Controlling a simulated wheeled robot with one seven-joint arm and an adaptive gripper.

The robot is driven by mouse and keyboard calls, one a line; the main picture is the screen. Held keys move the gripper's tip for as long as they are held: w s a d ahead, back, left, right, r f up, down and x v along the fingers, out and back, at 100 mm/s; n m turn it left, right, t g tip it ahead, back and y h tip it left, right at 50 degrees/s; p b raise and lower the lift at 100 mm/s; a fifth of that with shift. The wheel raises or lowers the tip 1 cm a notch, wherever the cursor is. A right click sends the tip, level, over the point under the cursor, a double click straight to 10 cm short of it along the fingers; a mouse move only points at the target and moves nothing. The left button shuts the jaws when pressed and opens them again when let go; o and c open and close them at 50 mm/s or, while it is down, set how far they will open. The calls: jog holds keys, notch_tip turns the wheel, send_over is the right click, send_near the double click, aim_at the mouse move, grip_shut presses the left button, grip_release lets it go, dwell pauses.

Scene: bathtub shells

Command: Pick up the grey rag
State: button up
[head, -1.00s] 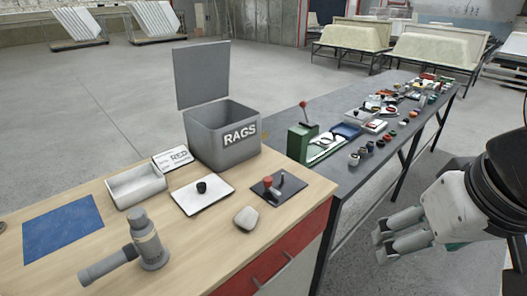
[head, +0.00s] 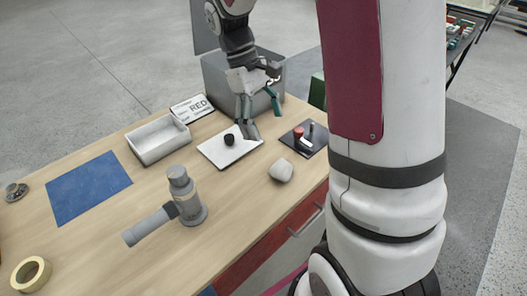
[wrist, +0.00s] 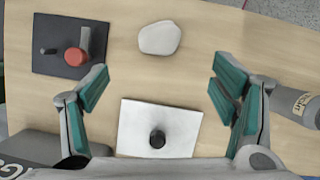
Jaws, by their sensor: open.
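A pale grey, rounded lump (head: 282,170), the only rag-like thing I see, lies on the wooden bench near its front edge. In the wrist view the lump (wrist: 159,38) is at top centre, beyond and between my fingers and apart from them. My gripper (head: 262,117) is open and empty above the bench, behind the lump, near the white plate. In the wrist view my gripper (wrist: 160,88) has its fingers spread wide, with the white plate (wrist: 180,118) and its black knob (wrist: 157,140) below.
A dark plate with a red knob (head: 299,132) lies right of the white plate. A grey cylindrical tool (head: 186,199), a grey tray (head: 158,138), a blue mat (head: 88,188) and a tape roll (head: 31,274) are leftward. The grey bin (head: 214,78) stands behind, partly hidden by my arm.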

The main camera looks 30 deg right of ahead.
aim_at(282, 166)
jog(key=x, duration=0.9)
jog(key=shift+d+r, duration=0.1)
jog(key=shift+d, duration=0.05)
jog(key=shift+s+p+x, duration=0.2)
jog(key=shift+p+x, duration=0.25)
jog(key=shift+x, duration=2.25)
jog(key=shift+r, duration=0.1)
jog(key=shift+c, duration=0.6)
jog(key=c, duration=1.1)
